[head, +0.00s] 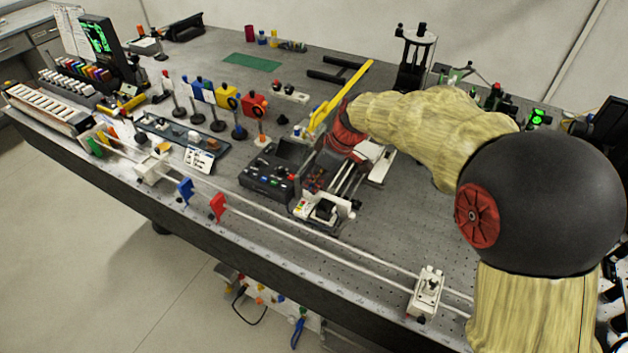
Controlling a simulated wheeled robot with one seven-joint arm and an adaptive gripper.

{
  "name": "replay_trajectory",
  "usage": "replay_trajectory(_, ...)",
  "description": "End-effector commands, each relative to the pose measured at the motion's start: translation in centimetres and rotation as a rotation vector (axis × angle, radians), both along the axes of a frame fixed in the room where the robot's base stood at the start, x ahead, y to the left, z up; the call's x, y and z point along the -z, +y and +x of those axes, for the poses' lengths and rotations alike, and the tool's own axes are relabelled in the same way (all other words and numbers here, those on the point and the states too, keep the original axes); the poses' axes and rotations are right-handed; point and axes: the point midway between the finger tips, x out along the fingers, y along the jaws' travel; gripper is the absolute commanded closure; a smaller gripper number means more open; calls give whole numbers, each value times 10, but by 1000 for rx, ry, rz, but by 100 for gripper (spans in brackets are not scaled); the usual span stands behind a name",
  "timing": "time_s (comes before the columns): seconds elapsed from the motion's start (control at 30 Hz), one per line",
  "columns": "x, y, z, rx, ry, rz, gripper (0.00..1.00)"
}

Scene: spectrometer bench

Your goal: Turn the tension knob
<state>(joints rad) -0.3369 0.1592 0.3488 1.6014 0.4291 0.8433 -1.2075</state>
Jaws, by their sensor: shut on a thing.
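My arm reaches in from the right, and its red wrist ring (346,136) is over the middle of the bench. My gripper (315,182) points down and left from there, at a small mechanism (322,210) with metal rails and a pale carriage. The gripper is small and dark in the head view. It is shut on a small part at this mechanism, which I take to be the tension knob; the fingers and mechanism hide its shape and turn angle.
A black control box (268,180) with coloured buttons stands just left of the gripper. A yellow lever (340,97) rises behind it. Coloured optic holders (228,98) stand further left. A long rail with a white slider (427,290) runs along the front edge. Bare bench (385,225) lies right of the mechanism.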

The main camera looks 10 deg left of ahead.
Motion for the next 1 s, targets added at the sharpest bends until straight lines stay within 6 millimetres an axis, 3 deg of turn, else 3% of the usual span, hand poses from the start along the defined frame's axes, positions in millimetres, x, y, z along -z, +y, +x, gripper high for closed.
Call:
replay_trajectory(0.47,-1,1,-2,92,0,0,100)
replay_trajectory(1.0,-5,5,-6,555,-1,-1,100)
